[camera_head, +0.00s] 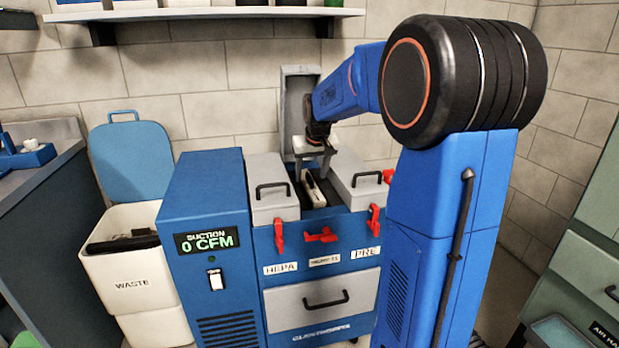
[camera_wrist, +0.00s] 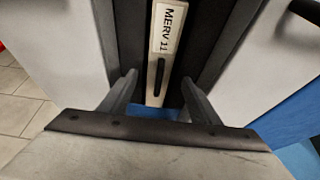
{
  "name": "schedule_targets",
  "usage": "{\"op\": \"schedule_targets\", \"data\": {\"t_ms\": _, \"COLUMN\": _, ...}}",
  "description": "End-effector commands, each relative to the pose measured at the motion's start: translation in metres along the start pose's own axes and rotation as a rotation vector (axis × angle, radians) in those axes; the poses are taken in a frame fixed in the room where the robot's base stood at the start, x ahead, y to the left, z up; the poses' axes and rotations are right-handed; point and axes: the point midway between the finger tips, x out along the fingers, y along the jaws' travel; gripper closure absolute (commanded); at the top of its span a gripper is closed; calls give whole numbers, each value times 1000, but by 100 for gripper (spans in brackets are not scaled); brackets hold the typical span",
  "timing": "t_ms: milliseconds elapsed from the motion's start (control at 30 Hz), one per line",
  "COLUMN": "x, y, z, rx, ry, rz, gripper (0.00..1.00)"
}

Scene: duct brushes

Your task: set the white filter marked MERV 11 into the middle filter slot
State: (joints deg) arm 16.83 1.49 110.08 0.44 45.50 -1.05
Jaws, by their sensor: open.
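The white filter marked MERV 11 (camera_wrist: 165,38) stands in the dark middle filter slot (camera_wrist: 130,35), its label and dark handle facing up. It also shows in the head view (camera_head: 312,188), partly hidden by my gripper. My gripper (camera_wrist: 160,82) is open and empty, with one finger on each side of the filter's lower end in the wrist view. Gaps show between fingers and filter. In the head view my gripper (camera_head: 320,160) is over the middle slot. The middle slot's grey lid (camera_head: 299,90) stands raised behind it. How deep the filter sits is hard to tell.
Closed grey lids cover the HEPA slot (camera_head: 272,207) on the left and the PRE slot (camera_head: 362,192) on the right. Red latches (camera_head: 320,235) are on the front. The blue suction unit (camera_head: 205,205) reads 0 CFM. An open waste bin (camera_head: 130,285) stands at left.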

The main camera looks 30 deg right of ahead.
Motion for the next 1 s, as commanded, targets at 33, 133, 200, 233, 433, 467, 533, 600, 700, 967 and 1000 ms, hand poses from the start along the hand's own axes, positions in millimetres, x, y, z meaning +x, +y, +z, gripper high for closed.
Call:
{"op": "schedule_targets", "data": {"t_ms": 33, "x": -12, "y": 0, "z": -1, "rx": 0, "ry": 8, "rz": 0, "gripper": 43}}
{"op": "schedule_targets", "data": {"t_ms": 133, "x": -33, "y": 0, "z": -3, "rx": 0, "ry": 15, "rz": 0, "gripper": 43}}
{"op": "schedule_targets", "data": {"t_ms": 200, "x": -48, "y": 0, "z": -4, "rx": 0, "ry": 21, "rz": 0, "gripper": 43}}
{"op": "schedule_targets", "data": {"t_ms": 233, "x": -54, "y": 0, "z": -4, "rx": 0, "ry": 22, "rz": 0, "gripper": 43}}
{"op": "schedule_targets", "data": {"t_ms": 433, "x": -94, "y": 0, "z": -6, "rx": 0, "ry": 34, "rz": 0, "gripper": 43}}
{"op": "schedule_targets", "data": {"t_ms": 467, "x": -99, "y": 0, "z": -6, "rx": 0, "ry": 37, "rz": 0, "gripper": 43}}
{"op": "schedule_targets", "data": {"t_ms": 533, "x": -111, "y": 0, "z": -6, "rx": 0, "ry": 39, "rz": 0, "gripper": 43}}
{"op": "schedule_targets", "data": {"t_ms": 600, "x": -120, "y": 0, "z": -7, "rx": 0, "ry": 42, "rz": 1, "gripper": 43}}
{"op": "schedule_targets", "data": {"t_ms": 700, "x": -130, "y": 0, "z": -6, "rx": 0, "ry": 43, "rz": 1, "gripper": 43}}
{"op": "schedule_targets", "data": {"t_ms": 967, "x": -146, "y": 0, "z": -10, "rx": 0, "ry": 47, "rz": 1, "gripper": 43}}
{"op": "schedule_targets", "data": {"t_ms": 1000, "x": -149, "y": 0, "z": -12, "rx": 0, "ry": 47, "rz": 1, "gripper": 43}}
